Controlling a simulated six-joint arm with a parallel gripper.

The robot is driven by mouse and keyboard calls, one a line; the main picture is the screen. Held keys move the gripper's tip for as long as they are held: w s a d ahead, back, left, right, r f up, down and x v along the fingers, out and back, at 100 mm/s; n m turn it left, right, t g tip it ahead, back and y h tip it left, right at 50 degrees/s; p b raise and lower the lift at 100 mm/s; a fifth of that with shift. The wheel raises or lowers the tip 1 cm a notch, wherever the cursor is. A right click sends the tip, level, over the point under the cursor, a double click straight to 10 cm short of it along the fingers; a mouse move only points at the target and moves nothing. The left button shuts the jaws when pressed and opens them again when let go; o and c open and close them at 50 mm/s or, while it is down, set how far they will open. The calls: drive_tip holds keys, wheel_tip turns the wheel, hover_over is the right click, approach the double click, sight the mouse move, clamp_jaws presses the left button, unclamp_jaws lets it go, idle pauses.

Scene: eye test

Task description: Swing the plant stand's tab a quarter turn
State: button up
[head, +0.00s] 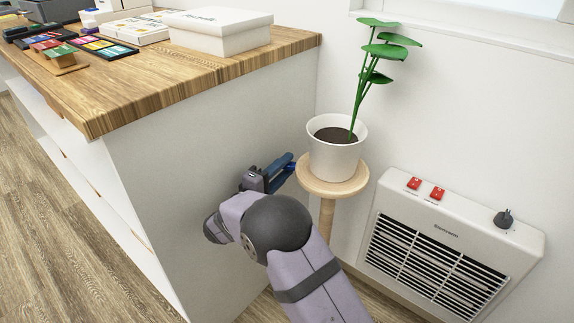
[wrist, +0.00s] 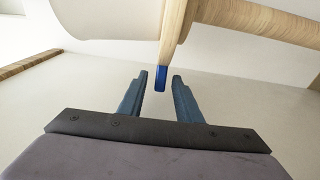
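The plant stand (head: 361,184) has a round wooden top on a wooden post, with a white pot (head: 331,160) and a green plant on it. In the wrist view its tab (wrist: 172,35) is a narrow wooden strip with a blue tip (wrist: 161,77), sticking out from the wooden edge towards my gripper. My gripper (head: 285,166) is at the left side of the stand's top. In the wrist view my gripper (wrist: 160,76) is open, with one blue finger on each side of the blue tip. A gap shows on both sides, and I see no contact.
A cabinet (head: 200,170) with a wooden counter (head: 190,70) stands close to the left of my gripper. White boxes (head: 220,32) and small colored items are on the counter. A white heater (head: 450,250) with red switches is at the right by the wall.

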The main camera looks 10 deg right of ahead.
drive_tip(key=shift+p+v, duration=0.55)
drive_tip(key=shift+v, duration=2.4)
drive_tip(key=shift+s, duration=0.1)
drive_tip(key=c, duration=0.7)
drive_tip(key=s+n+y, duration=0.1)
drive_tip(key=s+n, duration=0.1)
drive_tip(key=n, duration=0.1)
drive_tip(key=s+n+t+p, duration=0.1)
drive_tip(key=s+n, duration=0.1)
drive_tip(key=n, duration=0.2)
drive_tip(key=s+a+n+t+y, duration=0.1)
drive_tip(key=s+n, duration=0.1)
drive_tip(key=n, duration=0.2)
drive_tip(key=shift+r+y+p, duration=0.2)
drive_tip(key=shift+y+p, duration=0.1)
drive_tip(key=shift+p, duration=0.1)
clamp_jaws()
drive_tip(key=s+n+t+y+p, duration=0.1)
drive_tip(key=s+n+y, duration=0.3)
drive_tip(key=n, duration=0.6)
drive_tip(key=shift+n, duration=0.8)
drive_tip(key=shift+d+b+x, duration=0.2)
drive_tip(key=shift+b+x, duration=0.6)
drive_tip(key=shift+x, duration=2.2)
drive_tip(key=shift+d+b+x, duration=0.25)
drive_tip(key=shift+b+x, duration=0.5)
drive_tip(key=shift+x, duration=2.3)
